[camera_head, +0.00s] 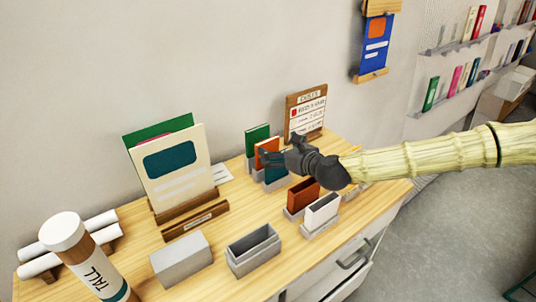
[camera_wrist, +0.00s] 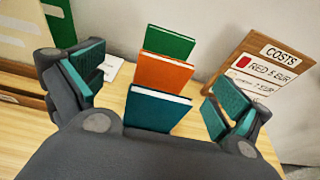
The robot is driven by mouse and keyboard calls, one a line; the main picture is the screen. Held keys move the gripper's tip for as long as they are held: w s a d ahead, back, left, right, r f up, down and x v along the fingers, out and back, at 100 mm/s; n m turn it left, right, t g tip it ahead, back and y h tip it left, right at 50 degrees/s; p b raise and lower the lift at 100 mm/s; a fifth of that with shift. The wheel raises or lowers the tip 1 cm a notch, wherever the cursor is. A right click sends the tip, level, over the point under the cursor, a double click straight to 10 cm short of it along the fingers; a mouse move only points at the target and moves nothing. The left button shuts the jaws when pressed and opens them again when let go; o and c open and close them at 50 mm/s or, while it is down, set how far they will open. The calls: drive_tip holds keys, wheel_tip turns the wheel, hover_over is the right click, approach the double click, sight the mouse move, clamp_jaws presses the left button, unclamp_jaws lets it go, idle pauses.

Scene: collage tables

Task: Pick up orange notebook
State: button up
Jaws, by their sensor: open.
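The orange notebook (camera_wrist: 162,76) stands upright between a green notebook (camera_wrist: 170,44) behind it and a teal notebook (camera_wrist: 156,108) in front of it. Nothing is held. I cannot tell whether any finger touches a notebook.
A price sign (camera_head: 306,112) stands behind, to the right. A large cream book (camera_head: 172,168) leans on a stand at left. Grey boxes (camera_head: 181,260) and holders with a red-brown (camera_head: 303,194) and a white item (camera_head: 321,209) stand in front.

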sight(269, 141)
drive_tip(key=w, duration=0.1)
drive_tip(key=w+f, duration=0.1)
drive_tip(key=w+f+p, duration=0.1)
drive_tip(key=w, duration=0.1)
drive_tip(key=shift+a, duration=0.35)
drive_tip(key=shift+w+a+r+p, duration=0.25)
drive_tip(key=shift+a+p, duration=0.15)
drive_tip(key=shift+p, duration=0.4)
drive_tip(key=shift+w+a+f+p, duration=0.2)
drive_tip(key=shift+w+a+f, duration=0.2)
drive_tip(key=shift+w, duration=0.2)
drive_tip(key=shift+w+a+f+p, duration=0.25)
drive_tip(key=shift+w+f, duration=0.15)
drive_tip(key=shift+w, duration=0.15)
drive_tip(key=shift+s+r, duration=0.2)
drive_tip(key=shift+s, duration=0.05)
drive_tip(key=shift+w+f, duration=0.1)
drive_tip(key=shift+w, duration=0.05)
drive_tip(key=c, duration=1.2)
drive_tip(key=shift+c, duration=0.4)
